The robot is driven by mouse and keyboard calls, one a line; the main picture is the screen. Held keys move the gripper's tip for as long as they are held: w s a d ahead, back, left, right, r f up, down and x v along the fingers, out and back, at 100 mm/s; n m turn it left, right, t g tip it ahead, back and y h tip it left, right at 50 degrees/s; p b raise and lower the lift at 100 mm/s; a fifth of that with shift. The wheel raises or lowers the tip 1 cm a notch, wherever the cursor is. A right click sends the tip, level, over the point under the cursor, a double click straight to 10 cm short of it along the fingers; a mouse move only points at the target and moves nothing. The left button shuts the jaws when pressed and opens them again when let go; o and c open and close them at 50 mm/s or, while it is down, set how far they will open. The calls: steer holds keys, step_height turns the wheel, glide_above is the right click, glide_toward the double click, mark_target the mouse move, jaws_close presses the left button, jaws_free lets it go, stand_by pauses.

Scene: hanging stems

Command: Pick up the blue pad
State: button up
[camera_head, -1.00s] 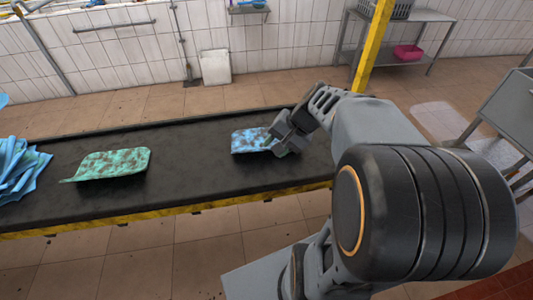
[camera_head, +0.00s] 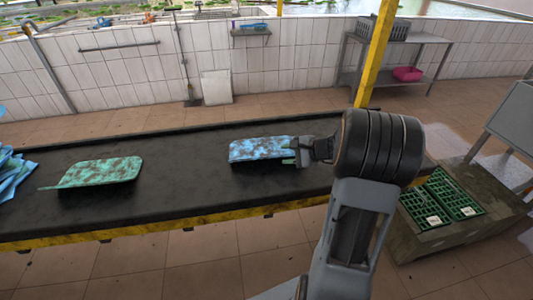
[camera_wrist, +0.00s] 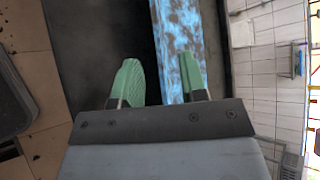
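The blue pad (camera_head: 258,149), mottled with dark brown spots, is on the black conveyor belt (camera_head: 205,175), right of the green pad. My gripper (camera_head: 289,155) is at the pad's right end, with its fingers pointing left along it. In the wrist view my gripper (camera_wrist: 160,84) has two green fingertips set apart. The blue pad (camera_wrist: 178,30) runs upward there; its left edge lies in the gap and the right fingertip overlaps it in the picture. I cannot tell whether a finger touches the pad.
A mottled green pad (camera_head: 100,173) lies farther left on the belt, and a pile of blue sheets (camera_head: 12,172) sits at the left edge. A yellow post (camera_head: 375,50) stands behind the belt. Green crates (camera_head: 440,200) are at the right. The belt between the pads is clear.

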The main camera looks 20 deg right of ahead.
mark_target(273, 156)
steer(key=shift+x, duration=2.9)
steer(key=shift+s, duration=0.1)
steer(key=shift+c, duration=0.3)
jaws_close()
